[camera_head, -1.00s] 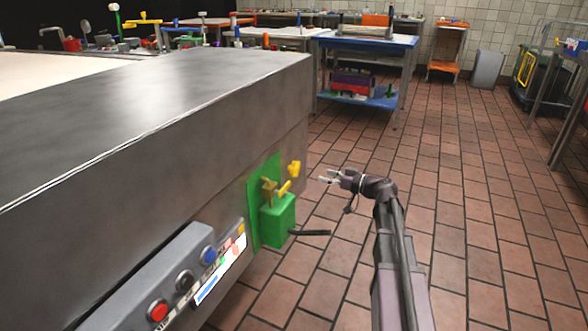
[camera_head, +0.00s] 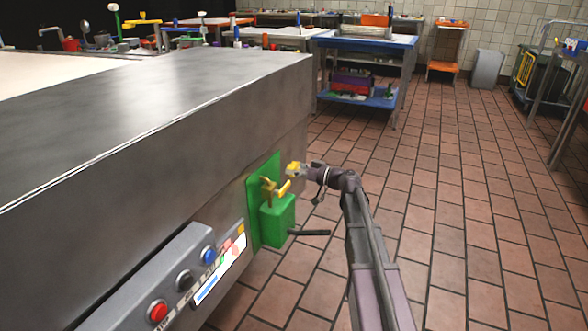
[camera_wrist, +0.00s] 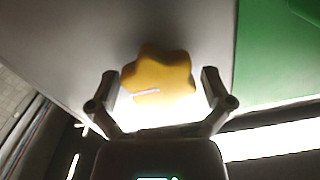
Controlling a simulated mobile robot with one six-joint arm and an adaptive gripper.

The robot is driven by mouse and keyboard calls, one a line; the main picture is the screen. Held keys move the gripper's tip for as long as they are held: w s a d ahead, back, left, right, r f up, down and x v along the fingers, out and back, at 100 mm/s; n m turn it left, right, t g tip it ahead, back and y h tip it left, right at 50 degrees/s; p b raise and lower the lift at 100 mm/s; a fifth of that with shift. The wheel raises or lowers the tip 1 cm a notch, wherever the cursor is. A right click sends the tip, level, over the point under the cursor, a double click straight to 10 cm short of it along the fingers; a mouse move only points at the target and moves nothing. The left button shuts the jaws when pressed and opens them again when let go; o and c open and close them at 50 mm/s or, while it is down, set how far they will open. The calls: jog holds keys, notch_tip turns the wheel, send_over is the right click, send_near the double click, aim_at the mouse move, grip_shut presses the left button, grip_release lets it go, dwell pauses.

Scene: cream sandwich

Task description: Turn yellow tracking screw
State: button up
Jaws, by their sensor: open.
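The yellow tracking screw (camera_head: 294,168) is a lobed knob on the side of the large grey metal machine. In the wrist view the screw (camera_wrist: 158,76) lies ahead, between the two fingers. My gripper (camera_head: 302,171) is at the screw in the head view. In the wrist view my gripper (camera_wrist: 161,88) is open, with a finger on each side of the knob and a visible gap to each finger. The screw's shaft behind the knob is hidden.
A green box (camera_head: 277,221) on a green plate, with brass and yellow fittings and a dark rod (camera_head: 309,232), sits beside the screw. A control panel (camera_head: 160,290) with buttons is nearer. Tiled floor (camera_head: 450,220) to the right is clear.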

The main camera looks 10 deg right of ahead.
jog(key=c, duration=1)
jog(key=shift+o, duration=0.2)
jog(key=shift+m, duration=0.3)
